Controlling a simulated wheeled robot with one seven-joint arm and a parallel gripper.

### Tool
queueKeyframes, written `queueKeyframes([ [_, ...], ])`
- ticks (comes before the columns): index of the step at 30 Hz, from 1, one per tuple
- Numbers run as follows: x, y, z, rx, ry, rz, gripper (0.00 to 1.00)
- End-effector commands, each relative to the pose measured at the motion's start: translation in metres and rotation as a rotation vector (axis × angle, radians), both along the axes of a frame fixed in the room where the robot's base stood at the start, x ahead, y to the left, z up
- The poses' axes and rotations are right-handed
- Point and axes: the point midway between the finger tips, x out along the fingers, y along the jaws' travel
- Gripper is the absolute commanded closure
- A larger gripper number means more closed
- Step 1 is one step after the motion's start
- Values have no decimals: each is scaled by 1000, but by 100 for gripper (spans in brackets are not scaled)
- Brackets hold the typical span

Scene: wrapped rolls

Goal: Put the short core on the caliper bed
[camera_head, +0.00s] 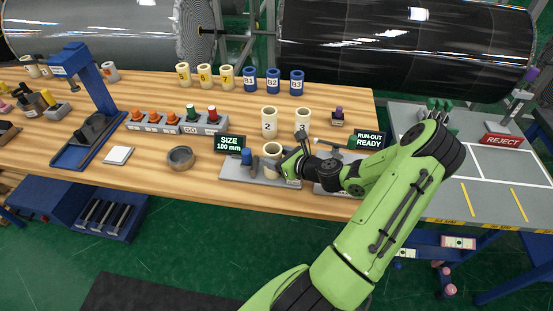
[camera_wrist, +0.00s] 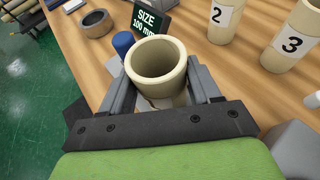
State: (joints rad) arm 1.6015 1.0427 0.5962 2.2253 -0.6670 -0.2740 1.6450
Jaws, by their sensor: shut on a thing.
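My gripper (camera_head: 276,163) is shut on a cream cardboard core (camera_head: 271,148), seen open-ended from above in the wrist view (camera_wrist: 157,57). The core is upright between the two grey fingers. It is over the grey caliper bed (camera_head: 231,169), beside the bed's blue jaw piece (camera_head: 247,157). Whether its bottom touches the bed is hidden by my fingers and wrist. The size display (camera_head: 230,144) behind the bed reads 100 mm. Core 2 (camera_head: 269,122) and core 3 (camera_head: 303,120) stand upright behind; the held core's label is hidden.
A second grey fixture (camera_head: 326,188) sits right of the bed beneath my arm, by the RUN-OUT READY display (camera_head: 369,140). A dark ring (camera_head: 180,158) lies left. A button box (camera_head: 175,122) and a blue press (camera_head: 88,110) stand farther left. The wood between is clear.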

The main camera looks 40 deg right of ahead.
Motion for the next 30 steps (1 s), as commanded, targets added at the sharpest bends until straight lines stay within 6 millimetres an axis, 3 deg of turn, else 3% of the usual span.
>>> queueKeyframes([
  [8, 0, 0, -2, -1, 0, 0, 71],
  [9, 0, 0, -1, -1, 0, -1, 32],
  [13, 0, 0, -1, -1, 0, -1, 12],
  [23, -2, -1, 4, -2, 0, -1, 12],
  [30, -56, -4, 26, -2, 3, -8, 12],
])
